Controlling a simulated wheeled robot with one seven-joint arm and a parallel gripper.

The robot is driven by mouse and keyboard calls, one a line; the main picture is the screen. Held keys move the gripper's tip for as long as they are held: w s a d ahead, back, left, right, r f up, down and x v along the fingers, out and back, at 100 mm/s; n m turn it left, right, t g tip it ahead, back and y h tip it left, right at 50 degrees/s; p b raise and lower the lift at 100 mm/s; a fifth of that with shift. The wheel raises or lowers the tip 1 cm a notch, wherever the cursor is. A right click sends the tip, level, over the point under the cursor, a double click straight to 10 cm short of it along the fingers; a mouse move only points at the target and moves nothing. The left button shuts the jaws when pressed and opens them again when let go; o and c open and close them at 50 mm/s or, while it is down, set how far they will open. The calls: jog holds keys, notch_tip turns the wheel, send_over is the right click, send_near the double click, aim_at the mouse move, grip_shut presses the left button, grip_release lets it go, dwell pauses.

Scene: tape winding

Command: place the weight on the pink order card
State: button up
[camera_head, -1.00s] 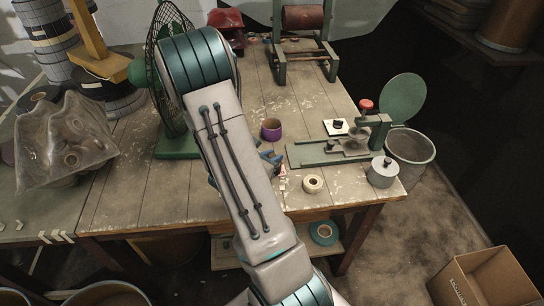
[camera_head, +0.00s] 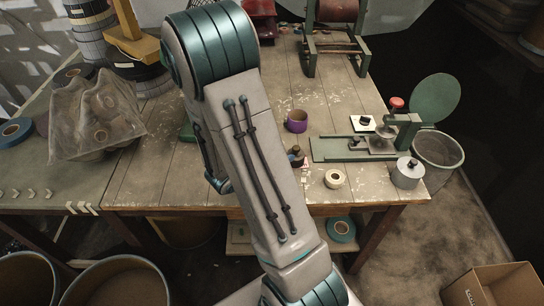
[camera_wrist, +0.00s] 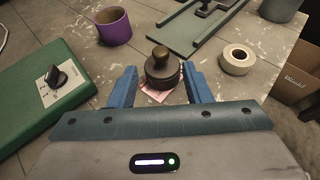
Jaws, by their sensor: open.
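The weight (camera_wrist: 163,68) is dark and round with a brass knob, and it stands upright on the pink order card (camera_wrist: 154,95) in the wrist view. It hides most of the card; pink edges show around its base. My gripper (camera_wrist: 161,74) is open, with one blue finger to each side of the weight and a gap between each finger and it. The weight also shows in the head view (camera_head: 296,156), just right of my arm.
A purple tape roll (camera_head: 297,121) lies behind the weight and a cream tape roll (camera_head: 334,178) to its right. A green-based device (camera_head: 340,149) and a grey canister (camera_head: 407,173) stand further right. A green switch base (camera_wrist: 45,95) is left of my gripper.

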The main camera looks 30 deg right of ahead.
jog(key=s+a+r+m+g+y, duration=0.4)
jog(key=s+a+r+m, duration=0.25)
jog(key=s+m, duration=0.35)
jog(key=a+r+m+t+y, duration=0.1)
jog(key=a+r+m+y, duration=0.3)
jog(key=a+m, duration=0.1)
jog(key=s+a+r+m+t+y, duration=0.1)
jog(key=a+r+m+t+y, duration=0.1)
jog(key=a+m+y, duration=0.3)
jog(key=a+r, duration=0.1)
jog(key=a, duration=0.1)
jog(key=shift+s+a+r+m+t, duration=0.2)
jog(key=shift+a+r+m+t, duration=0.1)
jog(key=shift+r+m, duration=0.1)
